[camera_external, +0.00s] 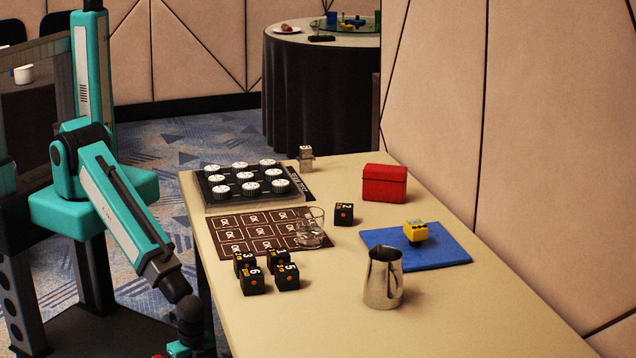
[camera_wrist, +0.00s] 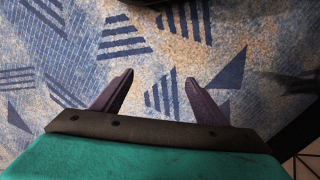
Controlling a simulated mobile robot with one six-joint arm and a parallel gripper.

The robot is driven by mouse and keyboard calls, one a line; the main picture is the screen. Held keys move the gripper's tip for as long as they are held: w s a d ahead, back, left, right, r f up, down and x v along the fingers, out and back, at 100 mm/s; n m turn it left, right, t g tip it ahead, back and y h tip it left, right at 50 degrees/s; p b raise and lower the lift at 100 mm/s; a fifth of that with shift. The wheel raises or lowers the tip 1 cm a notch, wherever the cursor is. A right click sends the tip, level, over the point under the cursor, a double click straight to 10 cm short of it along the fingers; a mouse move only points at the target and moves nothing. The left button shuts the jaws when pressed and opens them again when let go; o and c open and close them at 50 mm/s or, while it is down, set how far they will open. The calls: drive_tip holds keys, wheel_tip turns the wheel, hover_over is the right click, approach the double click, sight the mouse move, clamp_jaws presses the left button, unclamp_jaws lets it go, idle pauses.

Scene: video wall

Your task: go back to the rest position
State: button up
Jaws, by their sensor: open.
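My gripper (camera_wrist: 158,92) shows in the wrist view with its two dark fingers spread apart and nothing between them. Blue patterned carpet lies below it. In the external view my teal arm hangs down beside the left edge of the table (camera_external: 440,290), with its wrist low near the bottom of the picture. The gripper's fingers cannot be made out there.
The table holds a tray of white-topped knobs (camera_external: 210,200), a brown card mat (camera_external: 262,216), a glass (camera_external: 311,232), several black cubes (camera_external: 287,277), a metal pitcher (camera_external: 383,280), a red box (camera_external: 385,184) and a yellow block (camera_external: 414,232) on a blue mat (camera_external: 440,254).

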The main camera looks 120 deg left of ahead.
drive_tip(key=s+a+n+g+p, duration=0.1)
drive_tip(key=s+a, duration=0.3)
drive_tip(key=s, duration=0.4)
drive_tip(key=s+a+n+g+p, duration=0.1)
drive_tip(key=s+a+n+g, duration=0.2)
drive_tip(key=s+a, duration=0.2)
drive_tip(key=s, duration=0.2)
drive_tip(key=shift+s+a+r, duration=0.15)
drive_tip(key=shift+s+r, duration=0.05)
drive_tip(key=shift+s, duration=0.15)
